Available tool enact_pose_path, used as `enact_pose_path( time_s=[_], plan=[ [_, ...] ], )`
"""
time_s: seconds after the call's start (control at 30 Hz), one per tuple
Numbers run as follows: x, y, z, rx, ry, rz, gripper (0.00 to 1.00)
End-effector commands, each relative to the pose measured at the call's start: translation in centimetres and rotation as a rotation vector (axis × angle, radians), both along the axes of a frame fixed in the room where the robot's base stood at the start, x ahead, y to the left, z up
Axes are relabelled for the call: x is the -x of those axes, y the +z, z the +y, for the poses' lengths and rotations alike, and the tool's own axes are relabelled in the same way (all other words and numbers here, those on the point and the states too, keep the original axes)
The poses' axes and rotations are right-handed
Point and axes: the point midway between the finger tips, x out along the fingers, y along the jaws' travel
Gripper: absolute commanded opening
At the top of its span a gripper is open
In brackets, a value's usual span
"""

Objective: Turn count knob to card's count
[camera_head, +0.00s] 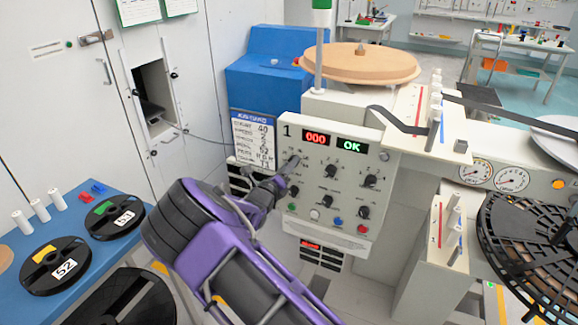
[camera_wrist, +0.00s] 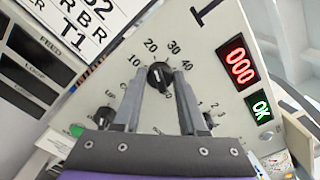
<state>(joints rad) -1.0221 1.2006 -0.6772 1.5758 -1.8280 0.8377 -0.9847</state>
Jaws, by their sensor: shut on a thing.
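The white control panel (camera_head: 333,148) carries several black knobs, a red display reading 000 and a green OK display. In the wrist view, the count knob (camera_wrist: 159,74) is a black dial with a scale around it reading 10, 20, 30, 40. My gripper (camera_wrist: 160,80) is shut on this knob, one grey finger on each side. Its pointer setting is too small to tell for sure.
Other knobs (camera_head: 330,171) sit close to the right and below. A blue table (camera_head: 128,187) with labelled reels is at the left. A wooden disc (camera_head: 360,62) lies behind the panel, and a black reel (camera_head: 515,230) is at the right.

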Motion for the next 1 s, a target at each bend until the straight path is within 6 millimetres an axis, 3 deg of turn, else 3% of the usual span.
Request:
enact_pose_path(
  time_s=[0.47, 1.0],
  plan=[
    [0.04, -0.12, -0.02, -0.075, -0.001, -0.026, 0.00],
    [0.08, -0.23, -0.15, -0.507, -0.001, -0.183, 0.00]
  ],
)
